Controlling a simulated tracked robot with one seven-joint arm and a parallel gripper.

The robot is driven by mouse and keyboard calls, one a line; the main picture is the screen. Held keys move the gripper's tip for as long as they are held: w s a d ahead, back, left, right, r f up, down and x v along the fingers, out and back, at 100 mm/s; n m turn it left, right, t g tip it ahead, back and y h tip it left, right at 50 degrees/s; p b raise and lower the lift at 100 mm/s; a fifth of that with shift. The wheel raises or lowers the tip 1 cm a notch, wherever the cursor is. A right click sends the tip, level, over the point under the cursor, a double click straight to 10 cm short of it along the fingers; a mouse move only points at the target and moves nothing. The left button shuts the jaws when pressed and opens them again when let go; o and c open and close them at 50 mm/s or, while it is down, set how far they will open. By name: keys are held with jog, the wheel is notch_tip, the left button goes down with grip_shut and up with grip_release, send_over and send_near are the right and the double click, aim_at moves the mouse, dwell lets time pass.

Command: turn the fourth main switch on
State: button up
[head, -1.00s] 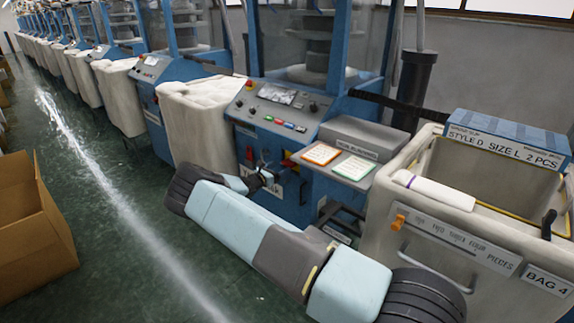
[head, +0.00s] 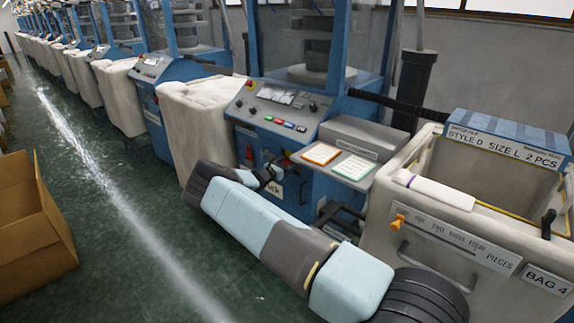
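The nearest blue knitting machine (head: 300,192) has a sloped control panel (head: 275,105) with dials, a small screen and coloured buttons. Below the panel, on its blue front, a small red part (head: 249,152) shows left of my gripper. Another small red-orange part (head: 285,162) shows just behind and above my gripper. I cannot tell which of these is a main switch, or its position. My gripper (head: 274,176) is at the front of this machine, below the panel. It is small, dark and partly hidden by my wrist, so its fingers and any contact are unclear.
A cream bin (head: 400,240) labelled "BAG 4" stands at the right, with an orange part on its front. Orange and green cards (head: 320,153) lie on a ledge beside the panel. A cardboard box (head: 35,225) stands at the left. The green aisle floor (head: 130,235) is clear.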

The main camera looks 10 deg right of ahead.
jog(key=c, duration=0.3)
jog(key=shift+m, duration=0.3)
jog(key=m, duration=0.3)
jog(key=shift+s, duration=0.1)
jog(key=m, duration=0.5)
jog(key=shift+s+d+f, duration=0.1)
jog(key=m, duration=0.5)
jog(key=shift+f, duration=0.2)
jog(key=shift+s+d+f+m, duration=0.1)
jog(key=shift+m, duration=0.95)
jog(key=shift+d+f+m, duration=0.1)
jog(key=shift+m, duration=0.95)
